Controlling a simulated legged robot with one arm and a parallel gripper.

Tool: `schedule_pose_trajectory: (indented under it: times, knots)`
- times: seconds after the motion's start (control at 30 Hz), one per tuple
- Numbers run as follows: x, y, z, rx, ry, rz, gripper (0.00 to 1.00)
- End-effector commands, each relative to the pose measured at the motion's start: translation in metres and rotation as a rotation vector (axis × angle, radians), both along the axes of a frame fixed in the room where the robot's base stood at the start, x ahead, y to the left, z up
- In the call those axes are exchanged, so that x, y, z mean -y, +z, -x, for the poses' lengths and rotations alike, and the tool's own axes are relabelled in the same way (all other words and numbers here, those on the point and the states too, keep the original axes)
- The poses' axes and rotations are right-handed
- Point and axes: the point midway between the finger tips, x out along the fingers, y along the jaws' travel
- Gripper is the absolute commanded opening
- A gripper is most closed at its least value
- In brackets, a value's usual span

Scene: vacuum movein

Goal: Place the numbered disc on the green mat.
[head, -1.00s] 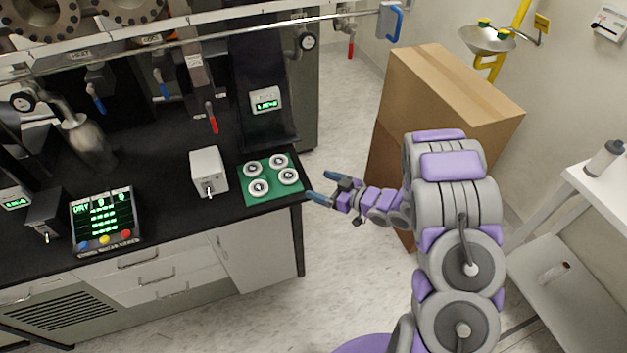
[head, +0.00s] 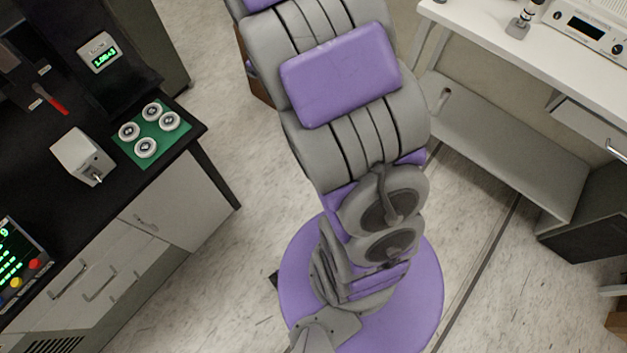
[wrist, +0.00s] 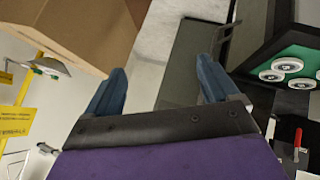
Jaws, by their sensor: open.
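Several white numbered discs, including one at the near edge (head: 145,147), lie on the green mat (head: 152,133) on the black bench top. Their numbers are too small to read. In the wrist view, part of the green mat (wrist: 302,54) and some discs (wrist: 287,64) show at the right edge. My gripper (wrist: 161,68) is open in the wrist view, with nothing between its two blue fingers. It is apart from the mat and discs. In the head view the gripper is hidden or out of frame, with my arm folded at centre.
A grey box (head: 83,156) stands left of the mat on the black bench (head: 106,197). A white table (head: 490,35) with instruments is at the right. A cardboard box (wrist: 75,30) shows at upper left in the wrist view.

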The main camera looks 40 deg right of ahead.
Motion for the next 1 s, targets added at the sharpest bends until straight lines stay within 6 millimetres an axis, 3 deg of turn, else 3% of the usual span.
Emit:
schedule_pose_trajectory:
  times: [0.03, 0.17, 0.33, 0.6, 0.7, 0.83, 1.0]
  knots:
    - [0.004, 0.016, 0.016, -0.024, -0.058, 0.013, 0.88]
    - [0.011, 0.04, 0.07, -0.131, -0.21, 0.021, 0.88]
    - [-0.002, 0.061, 0.154, -0.295, -0.368, -0.027, 0.88]
    - [-0.066, 0.079, 0.299, -0.614, -0.478, -0.172, 0.88]
    - [-0.089, 0.084, 0.344, -0.721, -0.476, -0.217, 0.88]
    - [-0.109, 0.09, 0.382, -0.814, -0.461, -0.251, 0.88]
    - [-0.117, 0.092, 0.397, -0.854, -0.453, -0.265, 0.88]
